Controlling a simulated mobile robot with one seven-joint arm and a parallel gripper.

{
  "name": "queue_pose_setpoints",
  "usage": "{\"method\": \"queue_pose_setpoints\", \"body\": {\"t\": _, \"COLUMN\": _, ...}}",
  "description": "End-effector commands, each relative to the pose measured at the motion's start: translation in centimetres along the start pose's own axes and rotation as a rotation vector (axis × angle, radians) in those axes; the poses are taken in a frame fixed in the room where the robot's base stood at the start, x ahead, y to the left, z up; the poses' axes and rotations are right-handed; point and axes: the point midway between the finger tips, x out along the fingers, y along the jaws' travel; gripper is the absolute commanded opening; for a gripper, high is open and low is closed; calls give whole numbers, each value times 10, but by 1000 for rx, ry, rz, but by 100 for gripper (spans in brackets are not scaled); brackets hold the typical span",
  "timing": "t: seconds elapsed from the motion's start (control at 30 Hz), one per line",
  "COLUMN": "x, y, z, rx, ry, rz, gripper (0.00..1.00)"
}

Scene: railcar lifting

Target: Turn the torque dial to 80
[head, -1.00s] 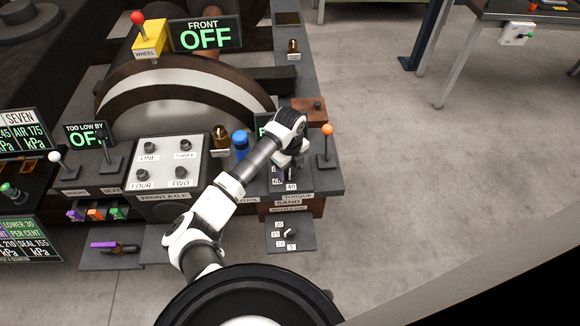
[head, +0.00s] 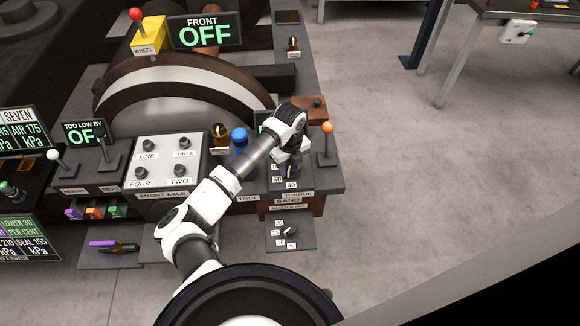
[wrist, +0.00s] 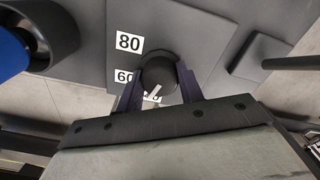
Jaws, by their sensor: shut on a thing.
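The torque dial's dark round knob (wrist: 158,70) sits between the two fingers of my gripper (wrist: 158,90) in the wrist view. My gripper is shut on the knob. A white 80 label (wrist: 129,42) lies up and left of the knob, and a 60 label (wrist: 122,76) lies left of it, partly covered. A white mark near the knob's lower edge points down, away from 80; a further label there is mostly hidden.
A lever with an orange ball (head: 327,128) stands just right of my gripper. A blue knob (head: 239,138) stands to the left. The sand dial (head: 290,231) is on a lower shelf in front. Open floor lies to the right.

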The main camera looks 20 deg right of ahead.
Motion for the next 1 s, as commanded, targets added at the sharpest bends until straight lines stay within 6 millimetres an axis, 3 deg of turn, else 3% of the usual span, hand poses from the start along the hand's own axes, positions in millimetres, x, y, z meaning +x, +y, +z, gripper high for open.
{"method": "queue_pose_setpoints", "body": {"t": 1.0, "x": 5, "y": 0, "z": 1, "rx": 955, "ry": -4, "rz": 3, "gripper": 14}}
